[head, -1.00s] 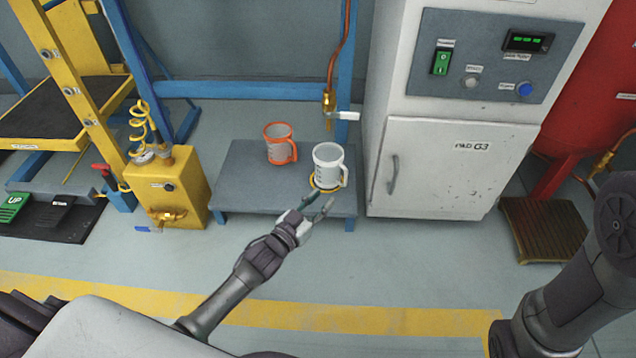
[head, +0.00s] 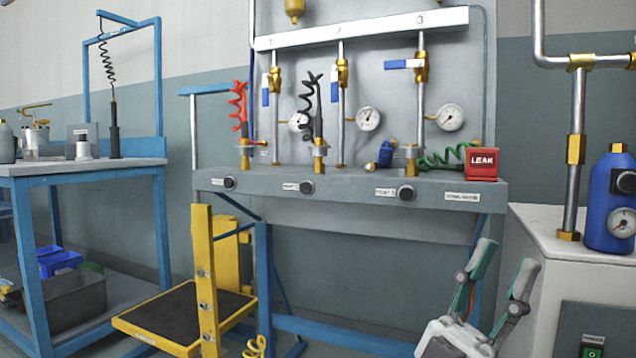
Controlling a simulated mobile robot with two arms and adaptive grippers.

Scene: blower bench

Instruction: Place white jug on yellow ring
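The white jug and the yellow ring are out of view in the head view now.
A grey bench (head: 345,180) carries pipes, gauges, coiled hoses and a red LEAK box (head: 481,164). A yellow frame with a dark platform (head: 185,312) stands below it. A blue worktable (head: 85,168) is at left. A blue cylinder (head: 608,200) stands on a white cabinet (head: 565,248) at right.

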